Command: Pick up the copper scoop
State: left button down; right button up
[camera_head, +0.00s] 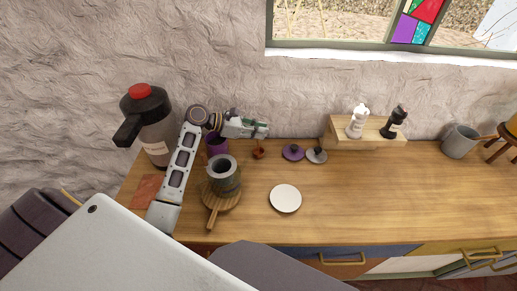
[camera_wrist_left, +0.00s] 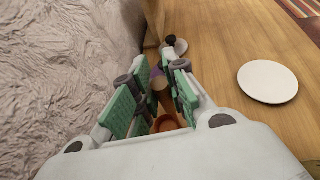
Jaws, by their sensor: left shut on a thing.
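The copper scoop (camera_head: 258,153) shows below my left gripper (camera_head: 262,130) in the head view, near the back of the wooden counter. In the left wrist view the scoop's orange-brown bowl (camera_wrist_left: 166,123) and its wooden-looking handle lie between the green-padded fingers of my left gripper (camera_wrist_left: 160,88). The gripper is shut on the scoop's handle. Part of the handle is hidden by the fingers. I cannot tell whether the scoop touches the counter. My right gripper is not in view.
A purple lidded dish (camera_head: 292,152) and a small grey-lidded item (camera_head: 316,155) sit right of the scoop. A purple cup (camera_head: 217,144) and a grey pot (camera_head: 224,176) on a round wooden board stand left. A white plate (camera_head: 285,198) lies in front. The rough wall is close behind.

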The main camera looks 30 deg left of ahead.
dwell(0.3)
pick_arm(q)
jog(key=shift+r, duration=5.05)
jog(key=shift+a+p, duration=0.1)
jog(key=shift+p, duration=0.2)
jog(key=s+a+r+n+t+y+p, duration=0.2)
jog(key=a+n+y+p, duration=0.2)
jog(key=a+n+y, duration=0.2)
jog(key=s+a+r+n+t+y+p, duration=0.3)
jog(key=a+n+y, duration=0.3)
jog(key=a, duration=0.2)
jog(key=shift+p, duration=0.8)
jog(key=shift+s+a+f, duration=0.1)
jog(key=shift+f, duration=0.15)
